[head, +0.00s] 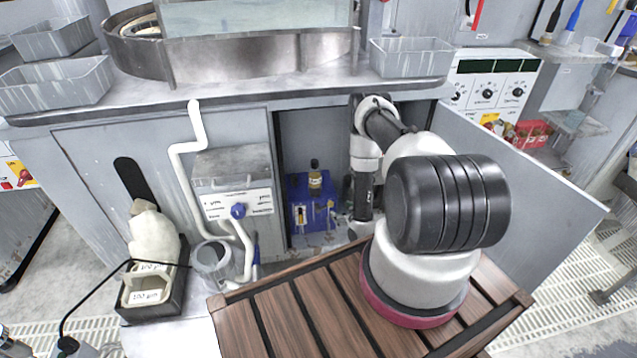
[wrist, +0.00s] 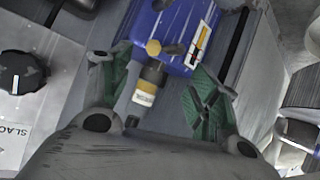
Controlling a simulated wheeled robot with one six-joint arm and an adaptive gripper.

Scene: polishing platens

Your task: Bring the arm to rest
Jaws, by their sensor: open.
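My arm reaches from the wooden-slatted top into the open cabinet bay, its links bent and the forearm hanging down. My gripper (wrist: 155,76) shows two green-padded fingers spread apart, with nothing held between them. A small bottle with a dark cap and yellowish label (head: 315,178) stands at the blue unit (head: 299,197) in the bay. In the wrist view the bottle (wrist: 149,84) appears between the open fingers, and the blue unit (wrist: 172,30) lies beyond; whether the fingers touch the bottle cannot be told. In the head view the fingers are mostly hidden low in the bay.
A grey dosing box with a blue knob (head: 232,190) and a white pipe (head: 185,148) stand left of the bay. An open door panel (head: 535,165) is on the right. The bench edge (head: 250,92) overhangs the bay.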

